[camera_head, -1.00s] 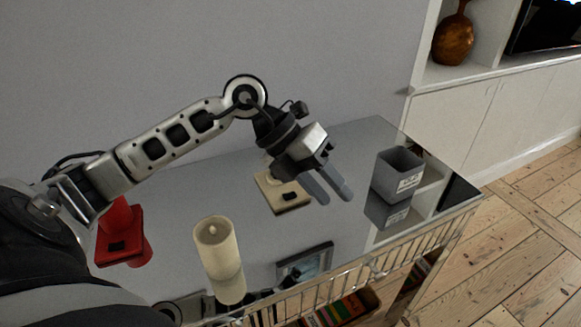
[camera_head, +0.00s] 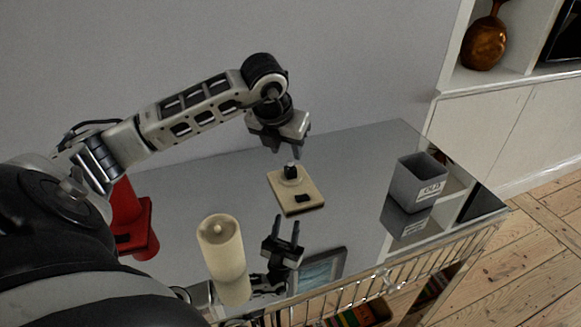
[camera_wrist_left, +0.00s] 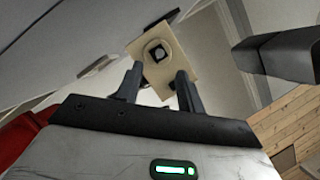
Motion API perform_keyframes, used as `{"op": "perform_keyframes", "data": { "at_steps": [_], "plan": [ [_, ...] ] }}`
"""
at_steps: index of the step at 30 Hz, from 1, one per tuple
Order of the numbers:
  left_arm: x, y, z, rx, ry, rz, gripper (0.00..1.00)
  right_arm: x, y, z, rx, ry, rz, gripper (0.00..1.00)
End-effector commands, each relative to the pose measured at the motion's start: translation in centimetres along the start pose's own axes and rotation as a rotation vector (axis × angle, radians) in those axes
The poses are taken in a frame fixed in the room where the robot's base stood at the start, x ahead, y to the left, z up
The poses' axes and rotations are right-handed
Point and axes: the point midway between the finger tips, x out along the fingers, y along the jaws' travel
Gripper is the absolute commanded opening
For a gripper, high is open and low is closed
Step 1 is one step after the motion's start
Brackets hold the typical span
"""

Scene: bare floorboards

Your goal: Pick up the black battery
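The black battery (camera_head: 291,170) stands upright in a round socket on a cream base (camera_head: 310,204) on the glossy table. In the left wrist view the battery (camera_wrist_left: 159,53) shows from above as a dark end inside a pale ring. My left gripper (camera_head: 285,154) points down just above the battery. In the left wrist view its fingers (camera_wrist_left: 158,84) are apart with nothing between them, and the battery lies beyond the tips.
A cream candle (camera_head: 219,245) stands at the front left. A red stand (camera_head: 134,220) is at the left, partly behind my arm. A grey bin (camera_head: 416,182) stands at the right. The glossy tabletop (camera_head: 345,170) mirrors my gripper and is clear between base and bin.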

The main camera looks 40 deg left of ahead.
Motion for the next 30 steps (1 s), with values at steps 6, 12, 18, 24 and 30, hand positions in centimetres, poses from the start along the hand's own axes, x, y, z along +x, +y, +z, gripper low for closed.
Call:
{"op": "perform_keyframes", "data": {
  "at_steps": [6,12,18,24,30],
  "plan": [
    [2.2,0.1,0.5,-0.003,0.004,-0.003,0.38,-0.2,0.1,-0.3,-0.006,-0.005,0.004,0.84],
    [4.9,0.2,0.6,0.0,0.002,-0.003,0.38,-0.2,0.2,-0.3,-0.014,-0.009,0.008,0.84],
    [5.4,0.2,0.6,0.002,0.0,-0.002,0.38,-0.1,0.2,-0.2,-0.016,-0.009,0.008,0.84],
    [5.3,0.2,0.6,0.001,0.0,-0.002,0.08,-0.1,0.2,-0.2,-0.017,-0.01,0.008,0.84],
    [5.3,0.2,0.7,0.001,0.0,-0.002,0.0,-0.1,0.2,-0.2,-0.017,-0.01,0.007,0.84]
  ]
}}
